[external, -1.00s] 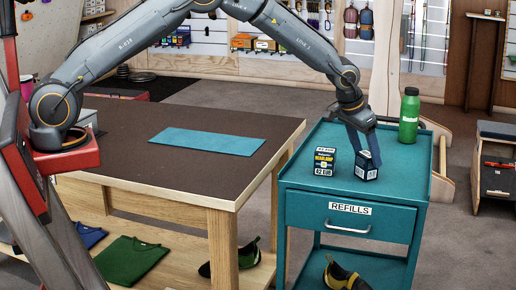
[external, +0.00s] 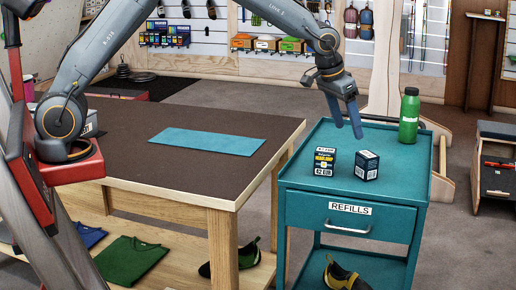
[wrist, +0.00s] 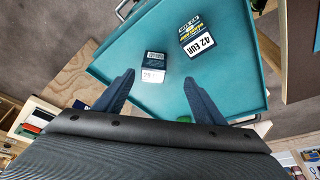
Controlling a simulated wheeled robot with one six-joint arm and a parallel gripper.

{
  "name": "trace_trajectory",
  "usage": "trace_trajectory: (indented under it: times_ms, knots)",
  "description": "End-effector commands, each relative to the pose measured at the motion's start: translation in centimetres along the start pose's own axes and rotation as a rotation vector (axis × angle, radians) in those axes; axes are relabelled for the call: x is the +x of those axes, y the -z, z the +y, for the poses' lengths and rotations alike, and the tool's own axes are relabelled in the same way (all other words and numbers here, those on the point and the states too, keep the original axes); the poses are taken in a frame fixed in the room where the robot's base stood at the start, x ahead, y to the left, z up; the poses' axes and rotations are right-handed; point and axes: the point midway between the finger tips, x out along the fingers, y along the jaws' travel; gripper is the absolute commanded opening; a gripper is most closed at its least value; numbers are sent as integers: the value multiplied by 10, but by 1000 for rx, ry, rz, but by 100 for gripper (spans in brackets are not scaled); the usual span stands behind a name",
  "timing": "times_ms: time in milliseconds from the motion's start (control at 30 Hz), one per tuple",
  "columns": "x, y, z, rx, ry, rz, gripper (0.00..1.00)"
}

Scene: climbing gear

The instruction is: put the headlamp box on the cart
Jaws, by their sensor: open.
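The teal cart (external: 300,180) stands right of the workbench, with a drawer marked REFILLS. On its top are two dark boxes, set apart. The left box (external: 324,162) has yellow lettering that seems to read headlamp, and a 42 EUR label; it shows at the upper right in the wrist view (wrist: 198,38). The smaller box (external: 367,166) is dark with white labels and sits upright to its right; in the wrist view (wrist: 153,67) it lies ahead of the fingers. My gripper (external: 347,132) is open and empty, above and behind the smaller box, clear of both boxes.
A green bottle (external: 409,117) stands at the cart's back right corner; only a bit of it shows between my fingers in the wrist view. The workbench (external: 120,140) holds a flat blue mat (external: 207,141). The cart top in front of the boxes is free.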

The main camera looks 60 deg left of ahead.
Motion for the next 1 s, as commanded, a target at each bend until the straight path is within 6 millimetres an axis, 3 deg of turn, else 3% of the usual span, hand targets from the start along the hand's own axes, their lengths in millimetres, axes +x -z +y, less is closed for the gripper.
trace_trajectory:
  times_ms: [167, 333, 500, 600, 733, 1000]
  knots:
    - [-19, -87, -38, 0, 7, -77, 64]
    - [-42, -201, -73, -2, 8, -165, 64]
    - [-61, -313, -95, -5, 4, -245, 64]
    - [-69, -359, -101, -8, 1, -275, 64]
    - [-74, -391, -104, -10, -1, -298, 64]
    - [-75, -398, -104, -9, -2, -303, 64]
